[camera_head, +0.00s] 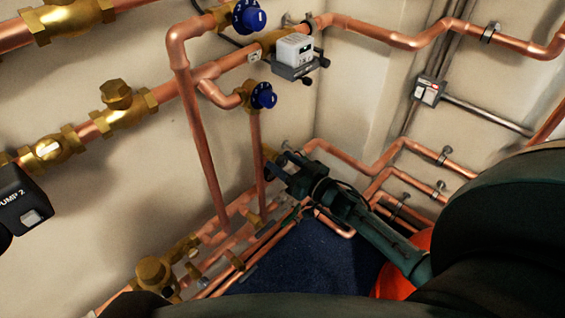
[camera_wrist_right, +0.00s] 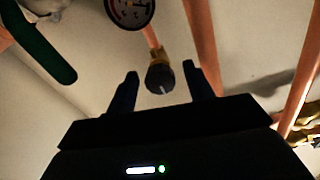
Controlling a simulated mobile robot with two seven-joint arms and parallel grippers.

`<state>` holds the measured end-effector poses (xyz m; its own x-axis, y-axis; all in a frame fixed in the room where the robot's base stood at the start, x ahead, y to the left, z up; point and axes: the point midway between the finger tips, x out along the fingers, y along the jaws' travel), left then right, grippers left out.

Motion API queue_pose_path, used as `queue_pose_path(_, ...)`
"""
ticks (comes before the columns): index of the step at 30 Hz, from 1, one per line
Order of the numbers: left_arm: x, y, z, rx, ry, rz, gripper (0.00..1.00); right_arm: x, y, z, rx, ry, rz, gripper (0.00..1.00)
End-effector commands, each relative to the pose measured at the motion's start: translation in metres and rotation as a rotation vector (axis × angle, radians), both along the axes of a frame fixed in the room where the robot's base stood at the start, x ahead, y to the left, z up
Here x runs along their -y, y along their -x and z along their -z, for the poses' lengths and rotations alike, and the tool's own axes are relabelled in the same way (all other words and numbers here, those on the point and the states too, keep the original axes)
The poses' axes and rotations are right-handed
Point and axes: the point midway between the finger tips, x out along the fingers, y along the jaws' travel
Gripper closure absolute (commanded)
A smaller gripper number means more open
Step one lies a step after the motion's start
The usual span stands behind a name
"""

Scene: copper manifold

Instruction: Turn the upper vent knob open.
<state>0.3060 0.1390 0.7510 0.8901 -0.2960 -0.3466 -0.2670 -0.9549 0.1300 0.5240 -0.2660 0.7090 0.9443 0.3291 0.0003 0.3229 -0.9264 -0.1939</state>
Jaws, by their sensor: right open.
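In the right wrist view a dark round knob (camera_wrist_right: 160,79) with a white pointer mark sits on a brass fitting at the end of a copper pipe. It appears between the two fingers of my right gripper (camera_wrist_right: 160,72), which is open; I cannot tell whether they touch it. In the head view my right gripper (camera_head: 277,163) reaches toward the wall, below two blue knobs with white marks: an upper one (camera_head: 249,16) and a lower one (camera_head: 263,95). I cannot tell which knob the wrist view shows. My left gripper is not in view.
A round gauge (camera_wrist_right: 130,10) is above the knob in the wrist view. Copper pipes (camera_head: 205,150) run down the wall beside my gripper. A white-grey box (camera_head: 294,50) and a black pump head (camera_head: 20,200) are on the pipework. The dark blue floor (camera_head: 310,262) lies below.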

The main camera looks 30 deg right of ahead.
Motion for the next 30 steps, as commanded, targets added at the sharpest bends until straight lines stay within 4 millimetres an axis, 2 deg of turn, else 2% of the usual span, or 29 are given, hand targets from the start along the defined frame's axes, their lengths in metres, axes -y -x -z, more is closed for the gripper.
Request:
queue_pose_path(3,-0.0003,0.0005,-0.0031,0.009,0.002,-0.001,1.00,-0.0021,-0.0060,0.0002,0.000,0.000,0.000,0.48)
queue_pose_path(11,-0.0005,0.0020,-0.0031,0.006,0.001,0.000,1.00,-0.0026,-0.0068,0.0001,-0.001,-0.001,0.000,0.48)
queue_pose_path(27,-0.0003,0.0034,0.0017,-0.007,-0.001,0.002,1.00,-0.0025,-0.0065,0.0001,-0.001,-0.001,0.000,0.90)
queue_pose_path(30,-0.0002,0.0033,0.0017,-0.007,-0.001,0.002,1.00,-0.0025,-0.0065,0.0001,0.000,0.000,0.000,0.92)
